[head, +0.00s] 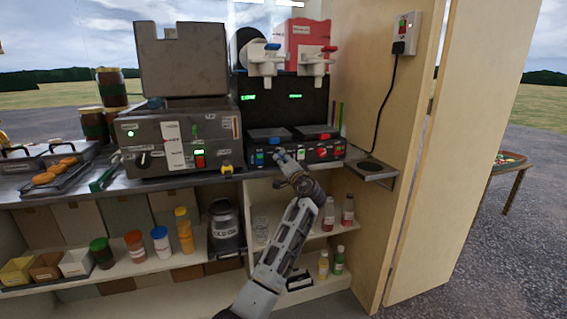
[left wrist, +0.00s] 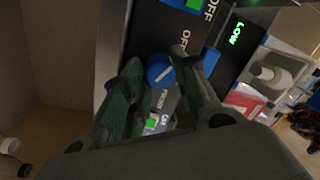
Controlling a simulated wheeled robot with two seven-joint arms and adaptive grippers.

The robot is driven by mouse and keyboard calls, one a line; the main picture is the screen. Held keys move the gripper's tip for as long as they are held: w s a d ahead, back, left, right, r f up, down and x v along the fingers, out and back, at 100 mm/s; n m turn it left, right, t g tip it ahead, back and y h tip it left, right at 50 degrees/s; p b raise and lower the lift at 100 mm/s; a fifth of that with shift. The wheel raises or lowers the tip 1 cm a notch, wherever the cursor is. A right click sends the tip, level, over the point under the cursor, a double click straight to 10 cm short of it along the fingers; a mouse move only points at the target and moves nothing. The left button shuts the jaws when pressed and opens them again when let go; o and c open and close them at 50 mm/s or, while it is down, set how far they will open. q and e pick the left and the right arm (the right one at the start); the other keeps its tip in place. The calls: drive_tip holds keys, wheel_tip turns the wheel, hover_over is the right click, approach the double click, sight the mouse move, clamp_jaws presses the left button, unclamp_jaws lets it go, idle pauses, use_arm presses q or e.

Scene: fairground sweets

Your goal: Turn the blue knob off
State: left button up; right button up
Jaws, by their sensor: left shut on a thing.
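The blue knob (left wrist: 160,70) is on the dark front panel in the left wrist view, with a short white line on its face. My left gripper (left wrist: 157,66) has one finger on each side of it and is shut on it. An "OFF" label is beside the knob and a green light is near it. In the head view my left gripper (head: 277,155) is at the front panel of the dark two-tap machine (head: 289,99), where the gripper hides the knob. My right gripper is not in view.
The machine has a tap with a blue lever (head: 268,58) and one with a red lever (head: 316,60). A red knob (head: 322,152) is further right on its panel. A grey appliance (head: 180,139) stands to the left. Bottles (head: 347,212) stand on the shelf below.

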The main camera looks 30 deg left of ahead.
use_arm(q)
drive_tip(key=shift+f, duration=0.1)
drive_tip(key=o, duration=1)
drive_tip(key=shift+d, duration=0.1)
drive_tip(key=shift+o, duration=0.2)
drive_tip(key=r+v, duration=0.1)
drive_tip(key=v, duration=0.6)
drive_tip(key=shift+s+d+f, duration=0.25)
drive_tip(key=shift+d+f, duration=0.1)
